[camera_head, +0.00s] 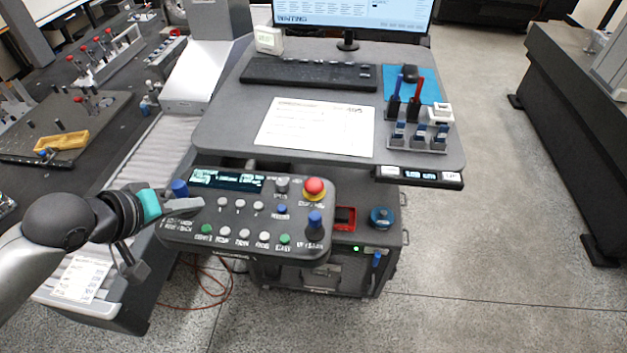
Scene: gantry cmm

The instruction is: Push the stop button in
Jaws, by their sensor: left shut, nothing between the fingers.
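The stop button (315,187) is a red mushroom head on a yellow collar, at the upper right corner of the grey control panel (300,248). The panel also carries a small display, several white and green buttons and blue-topped joysticks. My left gripper (202,203) is shut and empty. Its fingertips are over the left part of the panel, beside the left blue joystick (180,188) and well to the left of the stop button. I cannot tell whether the fingers touch the panel. My right gripper is not in view.
A desk (225,140) behind the panel holds a keyboard (308,74), a paper sheet (315,127), a monitor (352,14) and a tool holder (417,143). The right blue joystick (314,222) stands just below the stop button. Open floor lies to the right.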

